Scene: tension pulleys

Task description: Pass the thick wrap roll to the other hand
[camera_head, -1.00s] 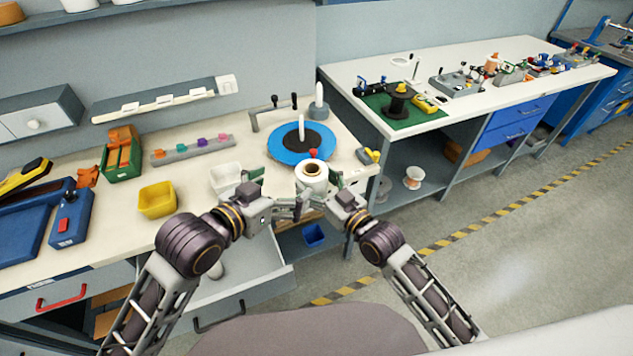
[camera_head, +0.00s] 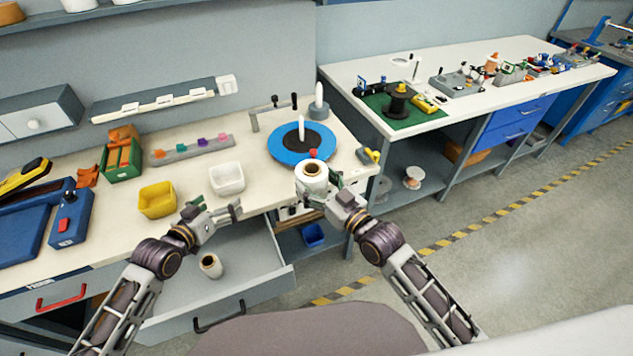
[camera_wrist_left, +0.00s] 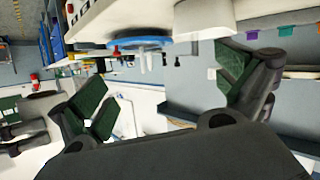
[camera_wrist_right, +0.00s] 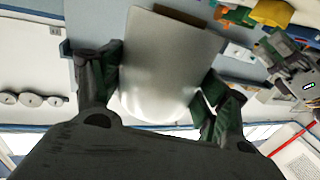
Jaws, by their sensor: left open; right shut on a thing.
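The thick wrap roll (camera_head: 312,179), white with a brown core, is held upright by my right gripper (camera_head: 320,193) in front of the bench edge. In the right wrist view the roll (camera_wrist_right: 165,70) fills the space between the two fingers, which are shut on it. My left gripper (camera_head: 216,211) is open and empty, well to the left of the roll, above the open drawer. In the left wrist view its green-padded fingers (camera_wrist_left: 165,95) are spread with nothing between them.
A thinner roll (camera_head: 210,265) stands in the open drawer (camera_head: 255,268). On the bench (camera_head: 262,196) are a white bin (camera_head: 227,179), a yellow bin (camera_head: 157,200) and a blue turntable disc (camera_head: 285,152) with a white post. A blue bin (camera_head: 313,235) sits below.

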